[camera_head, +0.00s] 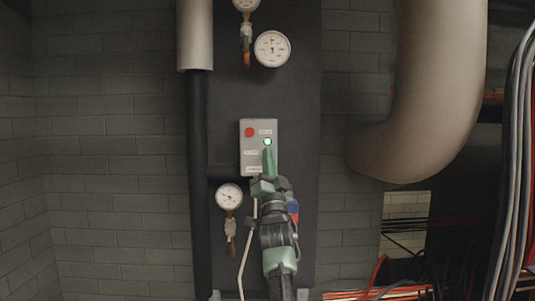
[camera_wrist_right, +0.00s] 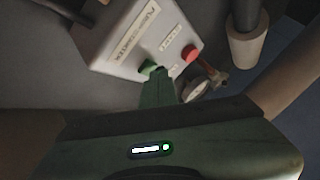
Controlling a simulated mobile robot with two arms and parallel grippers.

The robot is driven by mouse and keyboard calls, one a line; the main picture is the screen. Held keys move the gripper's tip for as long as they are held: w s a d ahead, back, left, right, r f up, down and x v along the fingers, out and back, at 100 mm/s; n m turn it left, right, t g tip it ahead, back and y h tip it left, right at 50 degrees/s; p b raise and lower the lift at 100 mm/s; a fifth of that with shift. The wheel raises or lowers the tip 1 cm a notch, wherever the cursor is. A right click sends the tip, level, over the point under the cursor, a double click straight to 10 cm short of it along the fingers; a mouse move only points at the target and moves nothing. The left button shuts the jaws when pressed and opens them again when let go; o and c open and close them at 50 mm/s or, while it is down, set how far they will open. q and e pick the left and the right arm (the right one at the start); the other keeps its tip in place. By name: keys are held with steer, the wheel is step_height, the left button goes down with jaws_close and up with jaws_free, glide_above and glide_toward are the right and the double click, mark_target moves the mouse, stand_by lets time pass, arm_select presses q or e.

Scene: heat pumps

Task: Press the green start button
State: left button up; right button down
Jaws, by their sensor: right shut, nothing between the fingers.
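The green start button (camera_head: 267,141) is on the right of a grey control box (camera_head: 248,155) mounted on a dark wall panel. It shows bright green in the head view. A red button (camera_head: 250,132) is to its left on the same box. My right gripper (camera_head: 268,153) is shut and empty, with its fingertips just below the green button. In the right wrist view the green button (camera_wrist_right: 149,67) is right at the tip of my shut fingers (camera_wrist_right: 156,78), partly hidden by them. I cannot tell whether they touch. My left gripper is not in view.
A pressure gauge (camera_head: 229,196) is below left of the box, and another gauge (camera_head: 272,49) is above it. A dark vertical pipe (camera_head: 199,150) runs along the left of the panel. A large pipe (camera_head: 425,100) bends on the right, with cables (camera_head: 515,160) beyond.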

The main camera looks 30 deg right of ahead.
steer(key=shift+s+a, duration=0.3)
steer(key=shift+s, duration=0.15)
steer(key=shift+s+a+p, duration=0.3)
steer(key=shift+s+a, duration=0.15)
steer(key=shift+s, duration=0.25)
steer(key=shift+s+a+p, duration=0.3)
steer(key=shift+s+a, duration=0.1)
steer(key=shift+s, duration=0.35)
steer(key=shift+s+a+p, duration=0.3)
steer(key=shift+s+a, duration=0.15)
steer(key=shift+s, duration=0.25)
